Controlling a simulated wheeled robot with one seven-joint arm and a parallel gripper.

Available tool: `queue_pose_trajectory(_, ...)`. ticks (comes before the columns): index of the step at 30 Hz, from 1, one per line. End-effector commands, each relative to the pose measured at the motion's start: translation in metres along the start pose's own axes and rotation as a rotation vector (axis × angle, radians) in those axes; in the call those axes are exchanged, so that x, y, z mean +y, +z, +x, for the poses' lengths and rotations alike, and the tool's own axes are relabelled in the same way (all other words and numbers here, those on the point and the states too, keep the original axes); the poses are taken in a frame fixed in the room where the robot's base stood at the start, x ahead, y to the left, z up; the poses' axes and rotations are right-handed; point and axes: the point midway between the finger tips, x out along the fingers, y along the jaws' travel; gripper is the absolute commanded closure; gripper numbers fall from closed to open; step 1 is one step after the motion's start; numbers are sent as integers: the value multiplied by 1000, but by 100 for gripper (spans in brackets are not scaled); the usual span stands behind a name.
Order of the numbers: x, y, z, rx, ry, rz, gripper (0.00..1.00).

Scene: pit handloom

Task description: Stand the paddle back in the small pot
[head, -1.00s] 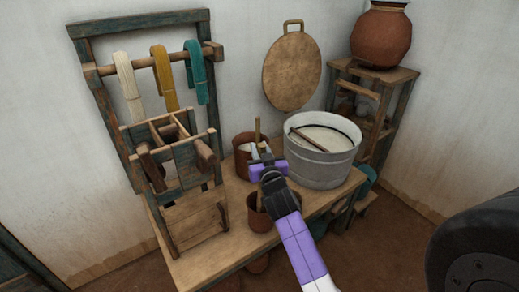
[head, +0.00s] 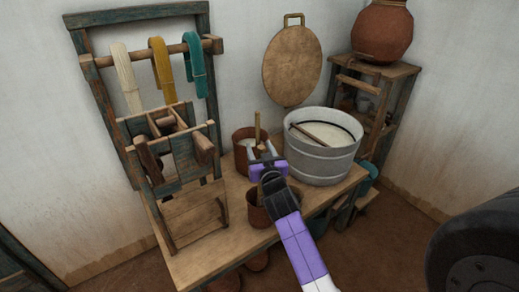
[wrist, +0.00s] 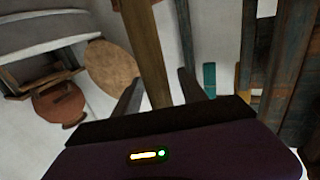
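The wooden paddle (head: 257,124) stands nearly upright. My gripper (head: 261,152) is around the paddle's middle, above this pot. In the wrist view the paddle (wrist: 147,45) passes between my two dark fingers (wrist: 160,82). They are spread, with a gap on the right side of the paddle; contact on the left cannot be told.
A larger brown pot (head: 239,152) with pale contents stands behind my gripper. A grey metal tub (head: 320,165) with a stick across it stands close right. A wooden frame (head: 195,215) stands left on the table (head: 205,262). A clay jar (head: 383,35) sits on a stand.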

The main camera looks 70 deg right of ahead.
Motion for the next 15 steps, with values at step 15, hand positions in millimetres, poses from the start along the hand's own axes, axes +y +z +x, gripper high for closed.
queue_pose_trajectory(15,0,2,-42,-2,0,0,51)
